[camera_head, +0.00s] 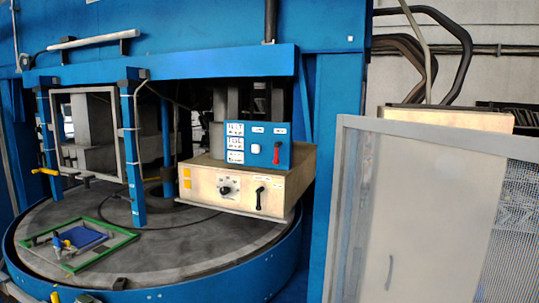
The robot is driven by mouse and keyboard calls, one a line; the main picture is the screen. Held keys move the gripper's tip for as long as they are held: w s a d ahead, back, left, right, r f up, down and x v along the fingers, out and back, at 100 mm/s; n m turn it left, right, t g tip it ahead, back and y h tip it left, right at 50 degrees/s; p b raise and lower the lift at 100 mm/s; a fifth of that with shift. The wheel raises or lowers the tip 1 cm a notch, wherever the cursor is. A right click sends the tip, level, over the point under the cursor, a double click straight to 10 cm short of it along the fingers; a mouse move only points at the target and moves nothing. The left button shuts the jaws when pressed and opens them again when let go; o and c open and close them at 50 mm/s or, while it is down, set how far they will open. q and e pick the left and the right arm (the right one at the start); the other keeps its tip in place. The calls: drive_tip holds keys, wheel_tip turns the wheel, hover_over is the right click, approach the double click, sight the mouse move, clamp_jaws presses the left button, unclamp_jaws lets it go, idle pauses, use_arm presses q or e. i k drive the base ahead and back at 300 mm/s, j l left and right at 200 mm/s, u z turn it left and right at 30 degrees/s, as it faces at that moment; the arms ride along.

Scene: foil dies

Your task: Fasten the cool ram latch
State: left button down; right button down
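I cannot tell for sure which part is the cool ram latch, as the labels are too small to read. A blue control panel (258,143) carries white labels, a white knob and a red handle (276,153) that stands roughly upright at its right side. Below it, a beige box (225,185) has a round dial (225,189) and a black lever handle (259,198) that hangs roughly vertical. A yellow handle (45,172) sticks out at the left frame post. Neither of my grippers shows in the view.
A round grey turntable (190,255) with a blue rim fills the lower left. A green-edged frame (110,250) with a blue piece lies on it. Blue posts (132,150) stand over the table. A grey panel with mesh (420,215) blocks the right side.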

sight(276, 161)
drive_tip(key=i+j+z, duration=0.1)
drive_tip(key=i+z, duration=0.3)
drive_tip(key=i+j+z, duration=0.4)
drive_tip(key=i, duration=0.15)
drive_tip(key=i+j+z, duration=0.35)
drive_tip(key=i+l, duration=0.05)
drive_tip(key=i, duration=0.05)
